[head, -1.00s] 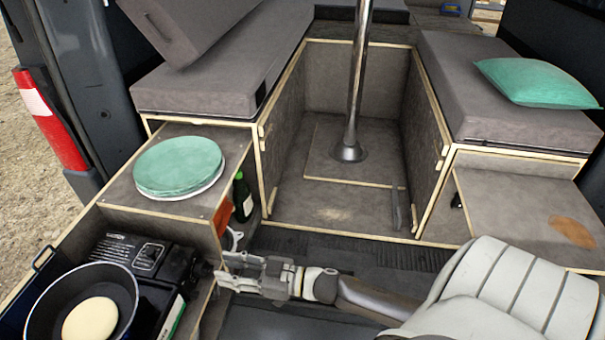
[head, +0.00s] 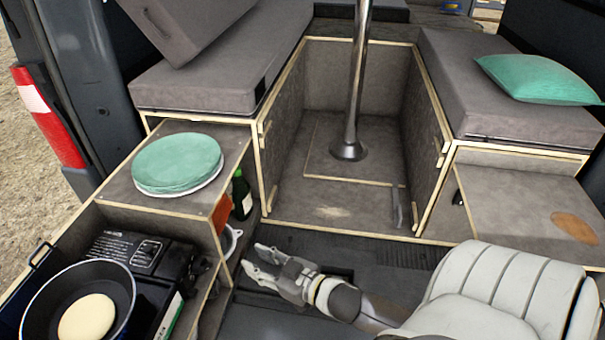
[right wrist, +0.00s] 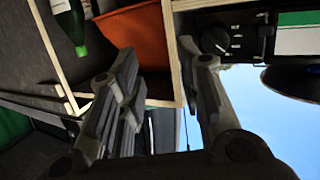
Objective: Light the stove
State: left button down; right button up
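The black camping stove (head: 150,265) stands at the lower left of the head view, on the pull-out unit. A dark frying pan (head: 38,312) with a pale pancake (head: 87,317) sits on it. In the right wrist view the stove's side (right wrist: 245,38) shows at the upper right, with a round black knob (right wrist: 215,40). My right gripper (head: 254,268) is to the right of the stove, apart from it, with its fingers spread and nothing between them. Its fingers also show in the right wrist view (right wrist: 165,75). My left gripper is not in view.
Green plates (head: 177,163) lie on the cabinet behind the stove. A green bottle (head: 241,196) and an orange item (head: 222,213) stand in the open compartment below. A wooden edge (right wrist: 180,75) runs close to the fingers. The floor beside my right arm is clear.

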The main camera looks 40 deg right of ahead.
jog(key=s+a+f+g+h+p, duration=0.1)
jog(key=s+f+g+h, duration=0.1)
jog(key=s+f+g, duration=0.4)
jog(key=s+a+f+m+g+h+p, duration=0.1)
jog(key=s+f+g, duration=0.5)
jog(key=s+f, duration=0.6)
jog(key=shift+a+f+m+h, duration=0.35)
jog(key=shift+a+f, duration=0.3)
jog(key=shift+f, duration=1.5)
jog(key=shift+o, duration=0.4)
